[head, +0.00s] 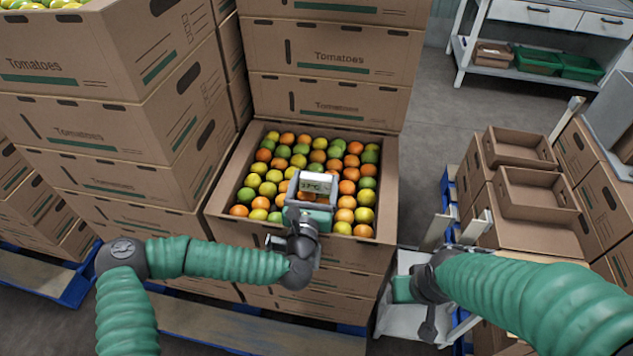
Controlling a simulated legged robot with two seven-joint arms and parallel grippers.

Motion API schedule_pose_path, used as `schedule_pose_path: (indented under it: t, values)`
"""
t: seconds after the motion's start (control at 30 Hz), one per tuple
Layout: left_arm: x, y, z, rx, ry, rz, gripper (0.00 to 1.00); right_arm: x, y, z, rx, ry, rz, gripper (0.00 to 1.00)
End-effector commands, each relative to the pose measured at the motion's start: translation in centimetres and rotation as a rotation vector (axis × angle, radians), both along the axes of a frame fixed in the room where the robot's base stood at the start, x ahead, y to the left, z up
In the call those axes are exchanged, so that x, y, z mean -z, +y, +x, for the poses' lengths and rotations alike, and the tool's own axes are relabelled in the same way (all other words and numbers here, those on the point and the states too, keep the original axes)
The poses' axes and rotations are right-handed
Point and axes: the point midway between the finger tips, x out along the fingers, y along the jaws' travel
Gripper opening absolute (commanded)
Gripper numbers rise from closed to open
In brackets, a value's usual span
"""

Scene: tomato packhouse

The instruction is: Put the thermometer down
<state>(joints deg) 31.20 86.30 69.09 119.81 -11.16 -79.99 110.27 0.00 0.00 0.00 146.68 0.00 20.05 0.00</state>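The thermometer (317,183) is a small pale device with a display that appears to read about 17 °C. My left gripper (312,190) has its fingers on either side of it and holds it over the front part of an open tomato box (392,190). Orange, yellow and green tomatoes (268,188) fill the box. I cannot tell whether the thermometer touches the tomatoes below it. My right gripper (404,289) is low, right of the box stack, in front of a pale surface. Its fingers are not clear.
Tall stacks of tomato cartons (120,130) stand to the left and behind. Empty cardboard trays (535,190) sit on cartons at the right. A pale surface (400,322) lies below my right gripper. A shelf (510,72) with green crates (540,60) stands at the back right. Grey floor between is clear.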

Motion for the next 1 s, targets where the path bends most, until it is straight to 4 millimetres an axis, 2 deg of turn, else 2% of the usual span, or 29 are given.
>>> schedule_pose_path:
  t: [0.03, 0.3, 0.37, 0.63, 0.87, 1.0]
  values:
    - [0.0, 0.0, 0.0, 0.000, 0.001, 0.000, 0.69, 0.0, 0.0, 0.0, 0.000, 0.000, 0.000, 0.54]
    - [0.0, 0.0, 0.0, 0.000, 0.000, 0.000, 0.33, 0.0, 0.0, 0.0, 0.000, 0.000, 0.000, 0.54]
    - [0.0, 0.0, 0.0, 0.000, 0.000, 0.000, 0.28, 0.0, 0.0, 0.0, 0.000, 0.000, 0.000, 0.54]
    - [-0.6, 0.0, 0.0, 0.000, -0.001, 0.000, 0.27, -0.2, 0.0, 0.0, 0.000, 0.000, 0.000, 0.54]
    - [-3.9, 0.0, 0.0, -0.002, -0.002, 0.000, 0.27, -1.1, 0.0, 0.0, 0.000, 0.000, 0.000, 0.54]
    - [-3.9, -1.4, -2.9, 0.005, 0.001, -0.001, 0.27, -1.0, 0.0, 0.0, 0.000, 0.000, 0.000, 0.54]
